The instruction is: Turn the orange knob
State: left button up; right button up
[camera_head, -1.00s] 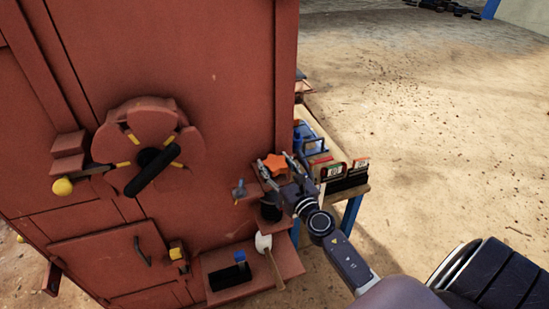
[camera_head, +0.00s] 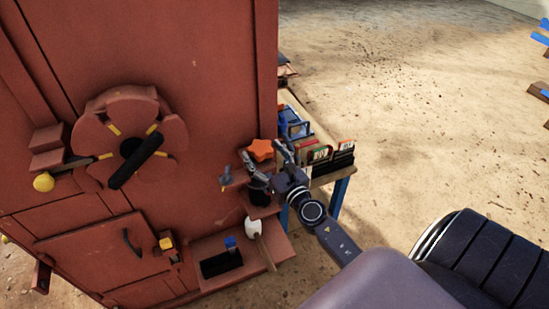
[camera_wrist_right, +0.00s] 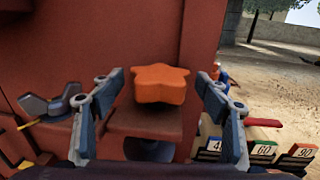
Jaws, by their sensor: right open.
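The orange knob (camera_head: 260,150) is star-shaped and sits on a small red bracket on the right edge of the red machine. In the right wrist view the knob (camera_wrist_right: 160,84) shows ahead, between and beyond the two open fingers. My right gripper (camera_head: 268,157) is open and empty, beside the knob in the head view, with its fingers either side of the knob's line. In the right wrist view the right gripper (camera_wrist_right: 162,110) shows a clear gap on both sides of the knob. I cannot tell the exact distance left to it. My left gripper is not in view.
The red machine (camera_head: 210,90) has a black-handled wheel (camera_head: 135,148) and a yellow-balled lever (camera_head: 44,182). A small blue-grey wing handle (camera_wrist_right: 50,106) is left of the knob. A table (camera_head: 325,145) with number cards stands behind at right. Sandy floor is open on the right.

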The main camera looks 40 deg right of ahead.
jog(key=s+a, duration=0.1)
jog(key=s, duration=0.9)
jog(key=shift+a, duration=0.15)
jog(key=s+f+m+g+b, duration=0.1)
jog(key=s+f+m+g, duration=0.3)
jog(key=f, duration=0.8)
jog(key=s+f+m+g+b, duration=0.15)
jog(key=s+f+m, duration=0.35)
jog(key=f, duration=0.8)
jog(key=s+f+m+g+b, duration=0.25)
jog(key=f+m, duration=0.35)
jog(key=f, duration=0.6)
jog(key=s+a+f+m+g+y+b, duration=0.1)
jog(key=s+a+f+m+g, duration=0.2)
jog(key=s+f, duration=0.5)
jog(key=s+a+f+m+g+b, duration=0.1)
jog(key=s+a+f+m+g, duration=0.2)
jog(key=s+a+f+m, duration=0.2)
jog(key=s+a+f+m+g+y+b, duration=0.1)
jog(key=s+a+f+m, duration=0.3)
jog(key=s+f+m, duration=0.5)
jog(key=s+f+g, duration=0.1)
jog(key=s+f, duration=0.1)
jog(key=s, duration=0.5)
jog(key=shift+s+a+f+g+y, duration=0.3)
jog(key=shift+a+f+g, duration=0.1)
